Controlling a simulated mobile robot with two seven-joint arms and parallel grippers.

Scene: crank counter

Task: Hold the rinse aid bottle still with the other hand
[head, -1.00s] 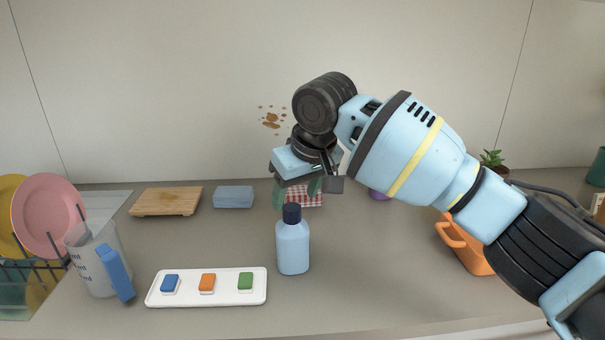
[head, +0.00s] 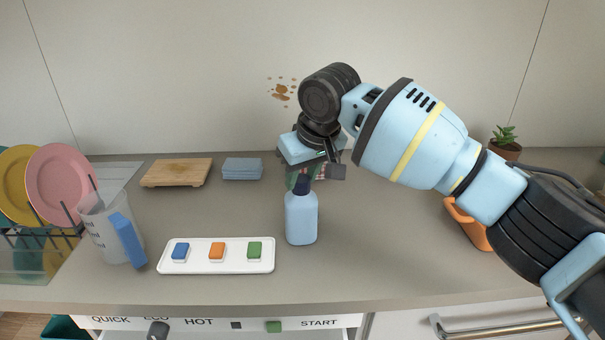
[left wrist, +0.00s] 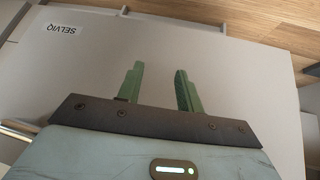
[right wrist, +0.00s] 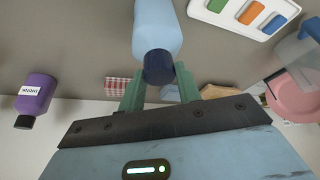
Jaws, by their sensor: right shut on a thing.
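The rinse aid bottle (head: 301,219) is light blue with a dark cap and stands upright on the counter, right of the white tray. My right gripper (head: 304,180) reaches down over it from above and is shut on its dark cap. In the right wrist view the cap (right wrist: 158,66) sits between the green fingers, with the blue body (right wrist: 157,25) beyond. My left gripper (left wrist: 160,88) shows only in its own wrist view. Its green fingers are apart with nothing between them, in front of a grey panel labelled SELVIQ.
A white tray (head: 216,267) with blue, orange and green blocks lies left of the bottle. A measuring jug (head: 97,235) and plate rack stand further left. An orange mug (head: 470,232) is at right. A purple bottle (right wrist: 36,92) shows in the right wrist view.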

